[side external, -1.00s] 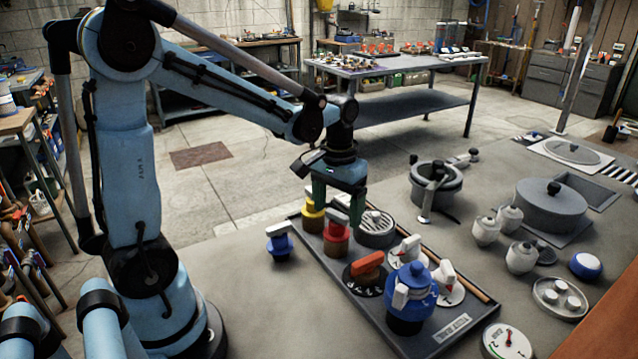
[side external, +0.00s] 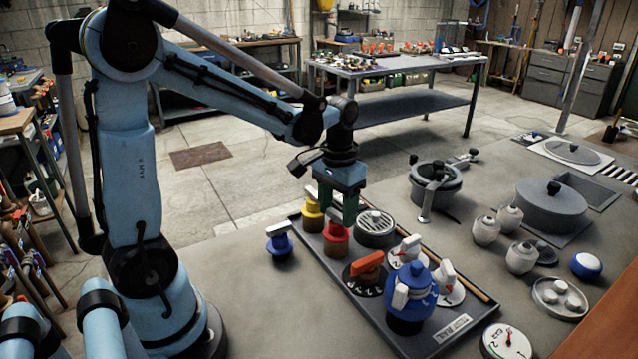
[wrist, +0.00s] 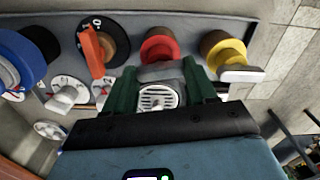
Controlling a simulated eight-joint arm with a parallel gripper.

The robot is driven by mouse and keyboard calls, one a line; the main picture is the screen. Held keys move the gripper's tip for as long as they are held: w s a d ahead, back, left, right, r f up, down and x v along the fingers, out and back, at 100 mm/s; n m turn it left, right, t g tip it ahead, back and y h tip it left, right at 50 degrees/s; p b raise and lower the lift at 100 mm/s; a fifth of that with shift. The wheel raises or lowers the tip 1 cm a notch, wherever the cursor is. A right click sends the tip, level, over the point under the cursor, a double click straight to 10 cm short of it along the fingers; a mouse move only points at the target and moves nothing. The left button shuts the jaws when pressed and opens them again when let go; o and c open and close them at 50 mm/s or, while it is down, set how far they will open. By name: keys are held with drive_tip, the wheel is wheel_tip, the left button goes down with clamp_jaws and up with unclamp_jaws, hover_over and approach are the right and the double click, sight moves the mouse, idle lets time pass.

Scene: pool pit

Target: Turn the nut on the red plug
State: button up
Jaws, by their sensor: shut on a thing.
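The red plug (side external: 336,238) stands upright on the dark panel, between the yellow plug (side external: 312,212) and the orange-handled dial (side external: 366,268). In the wrist view the red plug (wrist: 160,46) is at top centre. Its pale grey nut bar (wrist: 160,72) lies between my green fingers. My gripper (side external: 338,216) is right above the red plug, pointing down, and shut on the nut. In the wrist view my gripper (wrist: 162,80) has one finger on each side of the bar. In the side view the fingers mostly hide the nut.
A round slotted drain (side external: 376,226) lies just right of the red plug. A blue plug (side external: 280,244) with a white bar stands on the bench to the left. A larger blue valve (side external: 408,295) stands near the panel's front end. Bare bench lies left of the panel.

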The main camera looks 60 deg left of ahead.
sight(337, 213)
drive_tip(key=shift+m, duration=1.1)
drive_tip(key=o, duration=1.1)
drive_tip(key=shift+r, duration=0.1)
wheel_tip(337, 213, up, 12)
drive_tip(key=shift+f, duration=0.1)
